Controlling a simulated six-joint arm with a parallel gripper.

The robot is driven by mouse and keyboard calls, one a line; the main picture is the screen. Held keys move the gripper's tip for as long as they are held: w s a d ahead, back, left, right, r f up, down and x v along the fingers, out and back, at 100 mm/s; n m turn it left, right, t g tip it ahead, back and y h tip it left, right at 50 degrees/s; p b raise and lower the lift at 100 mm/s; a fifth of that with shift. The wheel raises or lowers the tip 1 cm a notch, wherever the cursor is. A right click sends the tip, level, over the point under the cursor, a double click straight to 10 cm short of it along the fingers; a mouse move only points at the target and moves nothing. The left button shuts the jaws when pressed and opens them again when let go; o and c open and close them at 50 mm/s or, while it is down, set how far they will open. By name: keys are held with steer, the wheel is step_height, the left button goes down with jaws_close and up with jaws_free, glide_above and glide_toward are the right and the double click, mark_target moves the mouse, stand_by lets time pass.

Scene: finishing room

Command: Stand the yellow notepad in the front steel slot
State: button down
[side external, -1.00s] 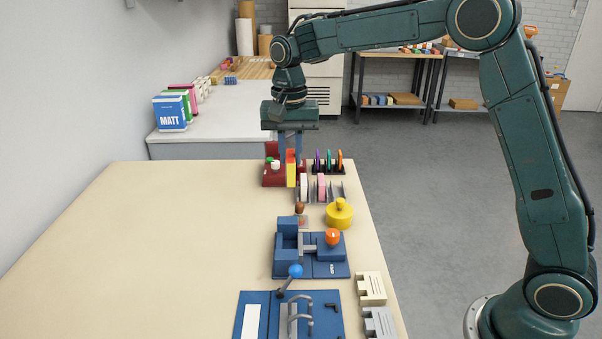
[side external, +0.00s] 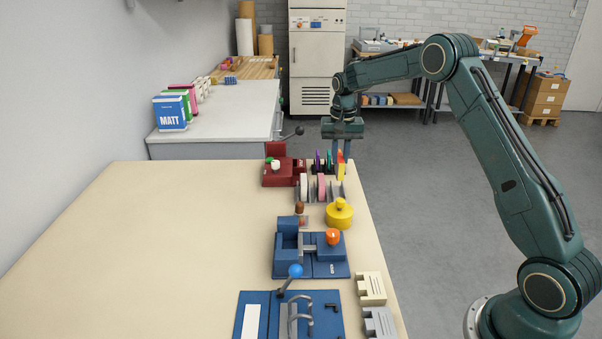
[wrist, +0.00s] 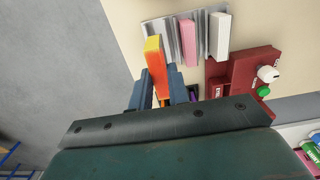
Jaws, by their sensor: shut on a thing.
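The yellow notepad (side external: 340,168), with orange-red on one part, is upright in my gripper (side external: 342,157). My gripper is shut on it and points down near the table's right edge. In the wrist view the notepad (wrist: 155,64) stands out beyond the blue fingers (wrist: 160,88). The steel rack (side external: 338,191) holds a white block (side external: 304,187) and a pink block (side external: 321,187); its right end looks empty. In the wrist view the notepad overlaps the bare end of the rack (wrist: 158,27), beside the pink block. I cannot tell whether it touches the rack.
A red device (side external: 281,177) stands to the left of my gripper. A dark rack (side external: 318,170) with coloured discs is just behind the steel rack, partly hidden. The left tabletop is clear.

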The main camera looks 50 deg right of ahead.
mark_target(339, 174)
steer(key=shift+f, duration=0.2)
steer(key=shift+f, duration=2.7)
steer(key=shift+f, duration=0.65)
steer(key=c, duration=1.6)
jaws_free()
steer(key=shift+r, duration=0.15)
steer(key=shift+r, duration=5.4)
